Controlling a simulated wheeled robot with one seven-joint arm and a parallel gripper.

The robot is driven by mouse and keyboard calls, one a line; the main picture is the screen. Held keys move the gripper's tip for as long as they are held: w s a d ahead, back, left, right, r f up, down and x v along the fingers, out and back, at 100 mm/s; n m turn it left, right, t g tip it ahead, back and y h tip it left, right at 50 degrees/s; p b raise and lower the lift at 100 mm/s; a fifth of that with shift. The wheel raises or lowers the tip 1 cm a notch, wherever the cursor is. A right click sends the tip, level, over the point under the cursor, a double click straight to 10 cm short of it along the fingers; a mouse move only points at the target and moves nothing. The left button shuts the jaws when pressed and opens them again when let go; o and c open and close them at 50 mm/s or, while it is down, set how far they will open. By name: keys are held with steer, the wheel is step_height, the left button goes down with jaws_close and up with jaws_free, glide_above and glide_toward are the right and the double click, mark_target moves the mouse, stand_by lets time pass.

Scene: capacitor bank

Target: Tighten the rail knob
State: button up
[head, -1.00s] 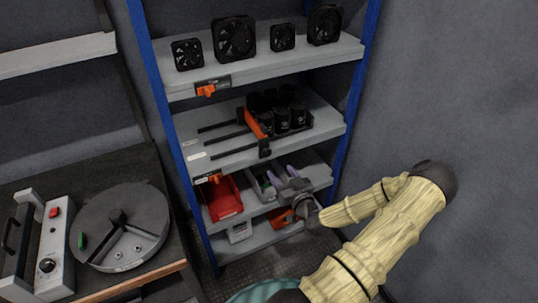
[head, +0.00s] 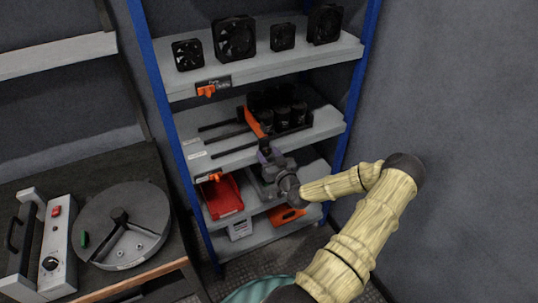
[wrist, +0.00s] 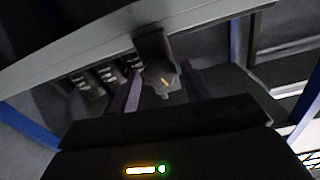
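The rail knob (wrist: 160,78) is a dark block with a small yellow mark, at the front edge of the middle shelf in the wrist view. My gripper (wrist: 163,92) has its two purple fingers apart, one on each side of the knob. I see no clear contact between fingers and knob. In the head view my gripper (head: 268,152) is at the middle shelf's front edge and hides the knob. The black rails (head: 222,124) lie on this shelf, and an orange plate (head: 253,122) stands across them beside the black capacitors (head: 282,115).
The upper shelf (head: 270,65) holds several black fans. Below are a red bin (head: 222,195), a grey bin (head: 240,229) and an orange bin (head: 288,214). A blue upright (head: 352,100) stands right of the shelves. A bench with a round device (head: 122,225) is at left.

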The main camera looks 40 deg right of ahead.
steer(key=c, duration=0.7)
steer(key=shift+m, duration=0.5)
steer(key=m+b, duration=0.1)
steer(key=m, duration=0.3)
steer(key=m+b, duration=0.1)
steer(key=m, duration=0.4)
steer(key=shift+d, duration=0.1)
steer(key=m, duration=0.6)
steer(key=shift+f+b, duration=0.15)
steer(key=shift+b, duration=0.25)
steer(key=m+b, duration=0.1)
steer(key=m, duration=0.5)
steer(key=shift+f, duration=0.1)
